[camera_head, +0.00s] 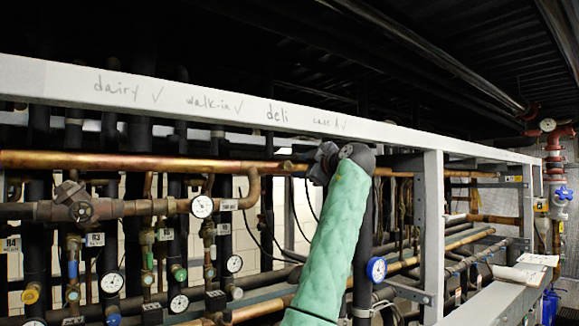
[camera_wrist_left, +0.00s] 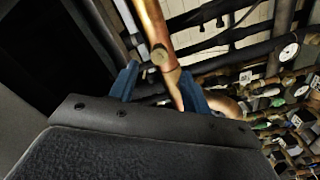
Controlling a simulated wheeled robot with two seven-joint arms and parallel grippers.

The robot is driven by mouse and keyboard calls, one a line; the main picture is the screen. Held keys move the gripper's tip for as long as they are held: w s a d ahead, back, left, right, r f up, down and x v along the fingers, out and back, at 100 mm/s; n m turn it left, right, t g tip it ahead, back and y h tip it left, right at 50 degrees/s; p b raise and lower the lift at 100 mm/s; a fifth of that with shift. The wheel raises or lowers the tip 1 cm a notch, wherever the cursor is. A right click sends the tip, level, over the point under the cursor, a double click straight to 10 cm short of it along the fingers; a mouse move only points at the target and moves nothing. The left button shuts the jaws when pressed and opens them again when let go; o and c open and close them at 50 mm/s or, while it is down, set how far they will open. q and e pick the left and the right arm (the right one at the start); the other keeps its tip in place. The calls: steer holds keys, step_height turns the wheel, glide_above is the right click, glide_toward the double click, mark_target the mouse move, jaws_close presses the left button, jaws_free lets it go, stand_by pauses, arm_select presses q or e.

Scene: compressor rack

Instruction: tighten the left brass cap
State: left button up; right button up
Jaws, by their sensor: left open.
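A small round brass-coloured cap or fitting (camera_wrist_left: 160,55) sits on a copper pipe (camera_wrist_left: 154,25) in the left wrist view. The pipe passes between the two blue fingers of my left gripper (camera_wrist_left: 157,88), which is open. I cannot tell whether the fingers touch the pipe. In the head view my left gripper (camera_head: 323,163) is by the long copper pipe (camera_head: 130,160), under the white beam. My dark wrist and green-sleeved arm hide part of the pipe there. I cannot tell which fitting is the left brass cap. My right gripper is out of view.
A white beam (camera_head: 62,83) with handwritten labels runs above the pipes, and a white post (camera_head: 433,230) stands right of my arm. Several gauges, such as one dial (camera_head: 202,207), and valves crowd the rack at left. Papers (camera_head: 520,272) lie on the ledge at right.

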mark_target(288, 166)
arm_select(q)
steer(key=shift+p+x, duration=0.55)
steer(key=shift+x, duration=0.25)
steer(key=p+x, duration=0.2)
steer(key=x, duration=0.1)
steer(key=shift+w+a+r, duration=0.15)
steer(key=shift+w+a, duration=0.1)
steer(key=shift+w+a+p, duration=0.4)
steer(key=shift+w+p, duration=0.1)
steer(key=shift+w, duration=0.05)
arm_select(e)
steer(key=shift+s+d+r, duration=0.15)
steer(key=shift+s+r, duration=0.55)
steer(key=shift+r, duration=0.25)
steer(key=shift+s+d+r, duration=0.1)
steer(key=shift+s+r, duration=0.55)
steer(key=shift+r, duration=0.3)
